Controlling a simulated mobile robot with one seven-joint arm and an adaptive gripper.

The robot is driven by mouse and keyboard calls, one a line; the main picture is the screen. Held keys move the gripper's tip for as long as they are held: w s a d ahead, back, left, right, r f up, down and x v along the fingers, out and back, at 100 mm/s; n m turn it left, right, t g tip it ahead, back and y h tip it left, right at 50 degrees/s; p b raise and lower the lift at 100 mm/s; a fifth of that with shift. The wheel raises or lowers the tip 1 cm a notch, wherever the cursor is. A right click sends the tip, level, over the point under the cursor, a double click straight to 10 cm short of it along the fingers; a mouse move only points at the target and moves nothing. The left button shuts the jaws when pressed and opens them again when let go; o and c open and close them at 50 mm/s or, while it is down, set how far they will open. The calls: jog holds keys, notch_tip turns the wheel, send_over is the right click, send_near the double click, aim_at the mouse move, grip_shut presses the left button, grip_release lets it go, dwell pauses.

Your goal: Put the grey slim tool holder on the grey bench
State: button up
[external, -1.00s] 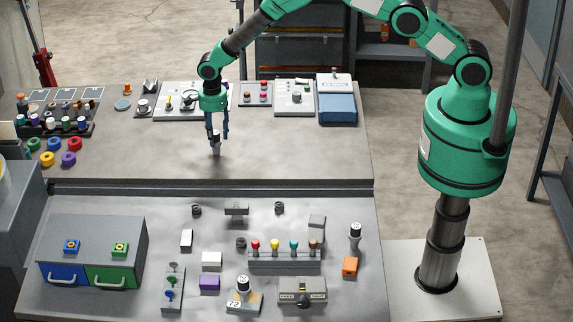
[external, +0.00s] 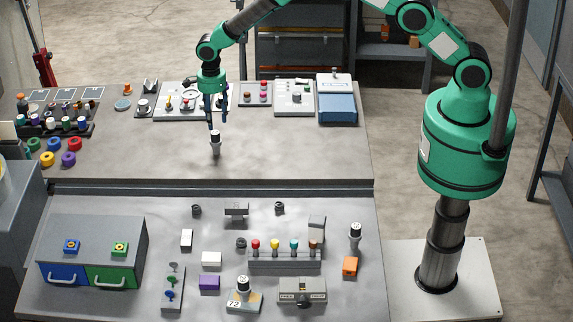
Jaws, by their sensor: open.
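A slim tool holder (external: 215,146), grey with a black top, stands upright on the grey bench (external: 290,155) at the back, near that bench's front edge. My gripper (external: 217,123) is open and points down just above the holder. Its fingers look clear of the holder's sides, and nothing is held between them. A similar black-topped holder (external: 355,233) stands on the front metal worktop, and another (external: 243,286) sits in a small stand there.
The front worktop (external: 140,195) carries a box with blue and green drawers (external: 92,250), a rack of coloured knobs (external: 285,258) and several small blocks. Panels and a blue box (external: 337,106) line the back bench's far edge. Coloured rings (external: 68,158) lie at its left. The bench around the holder is clear.

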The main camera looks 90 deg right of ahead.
jog(key=shift+r, duration=2.5)
jog(key=s+a+r+n+t, duration=0.15)
jog(key=s+r+n, duration=0.25)
jog(key=s+r, duration=0.5)
jog(key=s+a+r+n, duration=0.3)
jog(key=s+r+n, duration=0.15)
jog(key=r, duration=0.75)
jog(key=s+a+r+n+t, duration=0.15)
jog(key=s+r+n, duration=0.25)
jog(key=s+r, duration=0.55)
jog(key=s+a+r+n+t, duration=0.1)
jog(key=s+a+r+n, duration=0.2)
jog(key=s, duration=0.5)
jog(key=s+r+n, duration=0.4)
jog(key=s+r, duration=0.1)
jog(key=s, duration=0.3)
jog(key=s+a+f+n+t, duration=0.1)
jog(key=s+n, duration=0.6)
jog(key=s, duration=1)
jog(key=shift+a+f+t, duration=0.3)
jog(key=shift+a+f, duration=0.1)
jog(key=shift+a, duration=0.1)
